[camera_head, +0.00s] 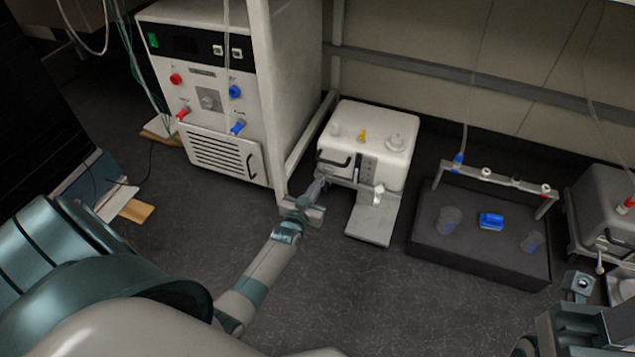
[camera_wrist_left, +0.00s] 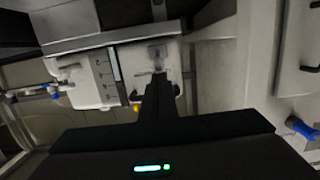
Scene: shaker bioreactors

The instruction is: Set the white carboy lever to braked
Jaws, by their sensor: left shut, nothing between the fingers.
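The white carboy (camera_head: 365,135) is a boxy white unit on the dark floor, with a yellow knob on top. On its front are a black handle (camera_head: 336,161), a grey panel (camera_head: 365,167) and a small white lever-like part (camera_head: 379,195). I cannot tell which part is the brake lever or how it is set. My left gripper (camera_head: 316,188) is shut and empty at the carboy's front left. In the left wrist view its dark fingers (camera_wrist_left: 158,82) overlap the white carboy body (camera_wrist_left: 90,88); contact is unclear. Part of my right arm shows at the lower right; its fingertips are unclear.
A tall white control cabinet (camera_head: 215,98) and a pale frame post (camera_head: 266,100) stand close left of my left gripper. A black tray (camera_head: 475,262) with a rail and clear vessels lies right of the carboy. Dark floor (camera_head: 350,285) is free in front.

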